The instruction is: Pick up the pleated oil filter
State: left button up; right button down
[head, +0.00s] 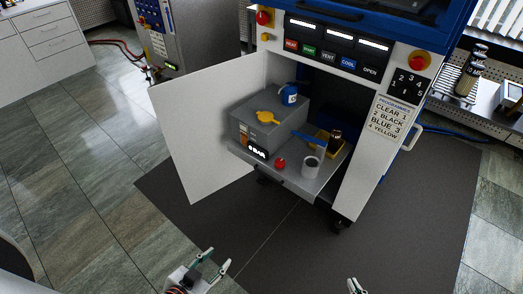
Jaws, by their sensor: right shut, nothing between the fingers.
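A small pale grey cylinder (311,167) with a dark open top stands at the front of the pulled-out shelf (290,181); it may be the pleated oil filter, but pleats are too small to make out. A dark brownish cylinder (335,137) stands behind it to the right, by a yellow bin (322,137). My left gripper (219,257) is at the bottom of the view, open and empty, over the floor. My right gripper (354,283) is at the bottom edge, shut and empty, partly cut off. Both are well apart from the shelf.
A grey box (245,132) on the shelf's left carries a yellow item (268,118) and a blue container (289,93). A red knob (280,163) is at the shelf's front. The open white door (205,120) stands left; the panel with programme labels (387,115) is right.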

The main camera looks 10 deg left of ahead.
aim_at(475, 70)
jog(key=u, duration=0.4)
jog(key=l+z, duration=0.15)
jog(key=z, duration=1.15)
